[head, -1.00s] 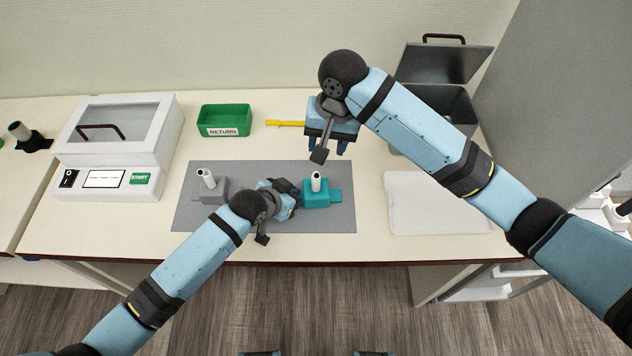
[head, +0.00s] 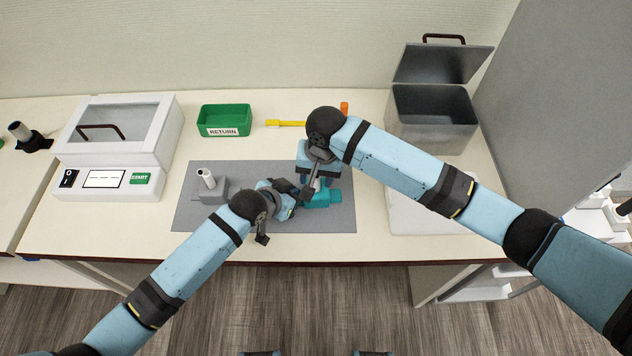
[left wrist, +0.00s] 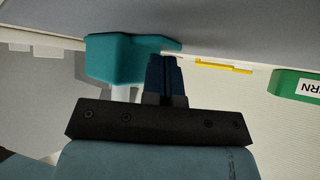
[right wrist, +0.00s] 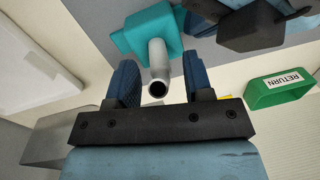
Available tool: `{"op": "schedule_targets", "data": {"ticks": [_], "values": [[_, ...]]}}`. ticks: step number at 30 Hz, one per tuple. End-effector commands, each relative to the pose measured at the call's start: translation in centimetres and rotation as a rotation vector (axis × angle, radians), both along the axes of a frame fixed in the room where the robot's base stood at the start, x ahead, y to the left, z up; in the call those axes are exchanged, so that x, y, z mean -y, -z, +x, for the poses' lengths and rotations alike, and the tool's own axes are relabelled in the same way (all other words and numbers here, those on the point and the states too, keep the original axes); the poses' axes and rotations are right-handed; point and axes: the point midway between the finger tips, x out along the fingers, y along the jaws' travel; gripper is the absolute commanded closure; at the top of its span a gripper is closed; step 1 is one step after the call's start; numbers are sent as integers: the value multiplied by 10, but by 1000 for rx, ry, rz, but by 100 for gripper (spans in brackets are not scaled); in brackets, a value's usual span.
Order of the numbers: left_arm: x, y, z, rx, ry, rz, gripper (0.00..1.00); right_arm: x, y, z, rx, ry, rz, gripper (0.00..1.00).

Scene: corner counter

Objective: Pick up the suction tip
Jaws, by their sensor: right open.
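The light grey, hollow suction tip (right wrist: 157,70) stands in a teal holder (head: 324,200) on the grey mat; the holder also shows in the right wrist view (right wrist: 133,33). My right gripper (head: 320,184) is open above the holder. In the right wrist view the tip's open end lies between its spread blue fingers (right wrist: 157,84), with gaps on both sides. My left gripper (head: 293,192) is at the holder's left side. In the left wrist view its fingers (left wrist: 166,62) are close together on the teal holder's edge (left wrist: 115,58). The tip is mostly hidden in the head view.
A grey holder with a similar tube (head: 207,179) stands left on the mat (head: 190,218). A green RETURN bin (head: 224,119), a yellow stick (head: 287,124), a white machine (head: 118,150) and an open metal bin (head: 432,125) stand around. A white tray (head: 430,222) lies right.

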Motion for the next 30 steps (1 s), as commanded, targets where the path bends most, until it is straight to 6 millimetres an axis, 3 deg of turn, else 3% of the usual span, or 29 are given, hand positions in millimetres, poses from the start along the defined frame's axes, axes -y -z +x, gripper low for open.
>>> {"op": "schedule_targets", "data": {"ticks": [1,5,12,23,30], "values": [[-1,8,-4,-15,1,7,100,0,1,0,0,0,0,53],[-1,8,-4,-15,1,7,100,0,1,0,0,0,1,53],[-1,8,-4,-15,1,7,100,0,1,0,0,-1,1,100],[-1,8,-4,-15,1,7,100,0,-2,0,1,-1,1,100],[-1,8,-4,-15,1,7,100,-1,-39,0,3,-3,4,100]]}}
